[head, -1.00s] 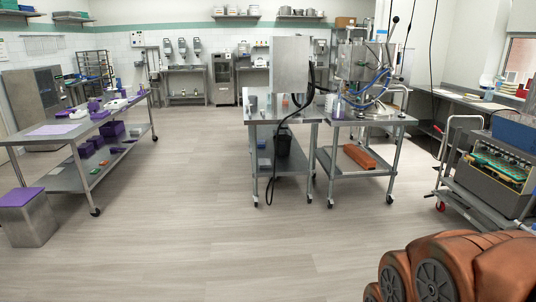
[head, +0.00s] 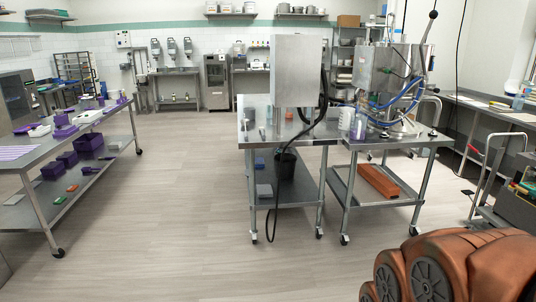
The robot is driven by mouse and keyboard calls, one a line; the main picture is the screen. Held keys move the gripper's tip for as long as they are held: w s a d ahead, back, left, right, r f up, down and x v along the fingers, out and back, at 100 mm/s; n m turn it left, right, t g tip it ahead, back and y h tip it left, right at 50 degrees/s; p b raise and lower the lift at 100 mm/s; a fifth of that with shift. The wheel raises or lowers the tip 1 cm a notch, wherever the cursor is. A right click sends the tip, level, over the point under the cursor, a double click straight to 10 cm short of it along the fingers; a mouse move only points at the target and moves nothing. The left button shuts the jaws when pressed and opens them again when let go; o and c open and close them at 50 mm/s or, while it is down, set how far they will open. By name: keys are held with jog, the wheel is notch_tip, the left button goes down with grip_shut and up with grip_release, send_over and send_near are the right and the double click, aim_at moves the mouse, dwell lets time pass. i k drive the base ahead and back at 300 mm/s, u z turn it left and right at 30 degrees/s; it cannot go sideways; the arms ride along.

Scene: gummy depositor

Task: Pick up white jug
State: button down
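A small white container (head: 346,118), possibly the white jug, stands on the right metal table beside the depositor machine (head: 390,78). A white item (head: 39,131) also lies among purple things on the left table. The copper-coloured part of my own body fills the lower right corner. My gripper does not show in this view.
Open floor (head: 180,235) lies ahead, between the left table (head: 50,148) and the middle table. A black bucket (head: 285,163) and an orange block (head: 378,181) sit on lower shelves. A black cable hangs to the floor. A cart (head: 510,205) stands at the right.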

aim_at(344, 119)
jog(key=i, duration=1.9)
jog(key=z, duration=2.9)
jog(key=i, duration=0.85)
jog(key=u, duration=2.45)
